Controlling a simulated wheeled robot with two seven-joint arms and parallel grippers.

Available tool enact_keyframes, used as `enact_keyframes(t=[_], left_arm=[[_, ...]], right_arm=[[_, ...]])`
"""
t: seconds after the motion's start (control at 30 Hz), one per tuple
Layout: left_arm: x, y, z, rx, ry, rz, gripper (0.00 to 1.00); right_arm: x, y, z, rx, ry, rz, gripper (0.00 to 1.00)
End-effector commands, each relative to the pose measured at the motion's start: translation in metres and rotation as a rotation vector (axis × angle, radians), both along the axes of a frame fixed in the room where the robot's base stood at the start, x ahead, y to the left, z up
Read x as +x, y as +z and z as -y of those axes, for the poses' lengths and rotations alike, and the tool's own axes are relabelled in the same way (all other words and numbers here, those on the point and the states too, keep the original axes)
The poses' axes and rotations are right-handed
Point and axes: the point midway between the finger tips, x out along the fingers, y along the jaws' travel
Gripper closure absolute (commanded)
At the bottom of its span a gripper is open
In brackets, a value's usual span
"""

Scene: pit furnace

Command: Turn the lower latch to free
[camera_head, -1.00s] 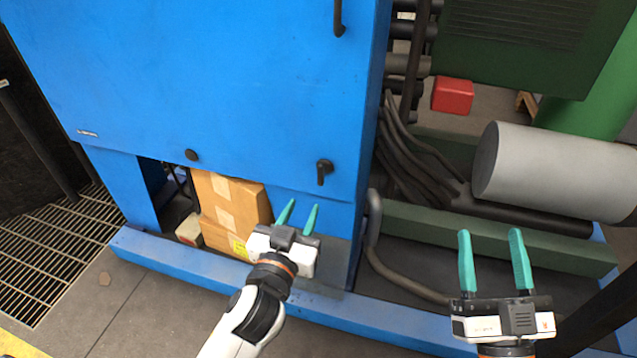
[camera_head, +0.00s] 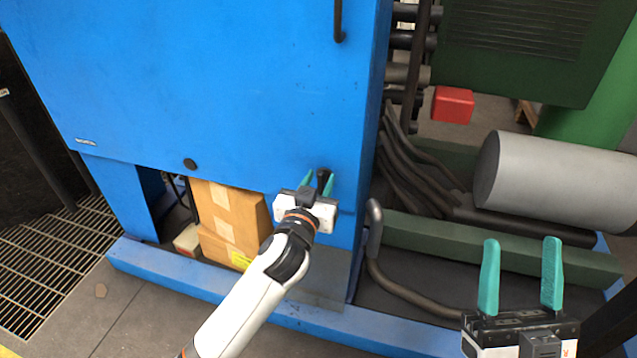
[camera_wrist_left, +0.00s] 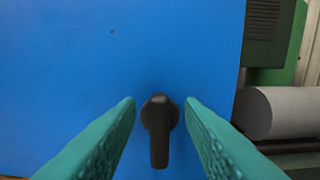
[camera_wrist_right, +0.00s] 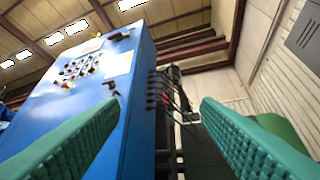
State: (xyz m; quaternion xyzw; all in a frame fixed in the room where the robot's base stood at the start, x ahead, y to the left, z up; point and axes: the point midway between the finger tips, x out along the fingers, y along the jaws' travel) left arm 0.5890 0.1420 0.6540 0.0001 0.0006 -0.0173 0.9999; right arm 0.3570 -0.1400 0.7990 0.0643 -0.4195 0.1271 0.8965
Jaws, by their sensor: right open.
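The lower latch (camera_wrist_left: 160,130) is a black handle on the blue cabinet door (camera_wrist_left: 70,70), with its lever pointing straight down in the left wrist view. In the head view the latch (camera_head: 323,178) is partly hidden by my left gripper (camera_head: 318,184). My left gripper is open, with one green finger on each side of the latch and visible gaps between them. The upper latch handle (camera_head: 339,20) is at the top of the head view. My right gripper (camera_head: 521,275) is open and empty at the lower right, away from the door.
Cardboard boxes (camera_head: 228,215) sit in the opening under the door. A black round knob (camera_head: 190,164) is left of the latch. A bent grey pipe (camera_head: 373,245) stands right of the cabinet, with a grey cylinder (camera_head: 555,185) and a red box (camera_head: 452,104) beyond.

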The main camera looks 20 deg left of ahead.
Motion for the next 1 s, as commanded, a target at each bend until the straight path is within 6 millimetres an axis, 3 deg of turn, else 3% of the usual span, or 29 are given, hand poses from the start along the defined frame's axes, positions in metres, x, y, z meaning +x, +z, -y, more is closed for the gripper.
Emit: enact_keyframes(t=[0.07,0.27,0.53,0.67,0.87,1.0], left_arm=[[0.0,0.0,0.0,0.0,0.0,0.0,0.67],[0.0,0.0,0.0,0.0,0.0,0.0,1.0],[0.0,0.001,0.0,0.012,0.0,0.0,1.0],[0.0,0.002,0.001,0.044,0.0,0.002,1.0],[0.0,0.003,0.002,0.149,0.001,0.004,1.0],[0.0,0.003,0.004,0.254,0.001,0.008,1.0]], right_arm=[[0.0,0.0,0.0,0.0,0.0,-0.001,0.43],[0.0,0.0,0.0,-0.001,0.0,-0.002,0.43],[0.002,0.0,-0.001,-0.005,0.0,-0.015,0.43],[0.013,-0.009,-0.001,-0.031,-0.008,-0.104,0.43],[0.036,-0.035,-0.003,-0.098,-0.019,-0.334,0.43],[0.049,-0.065,-0.001,-0.16,-0.032,-0.556,0.43]])
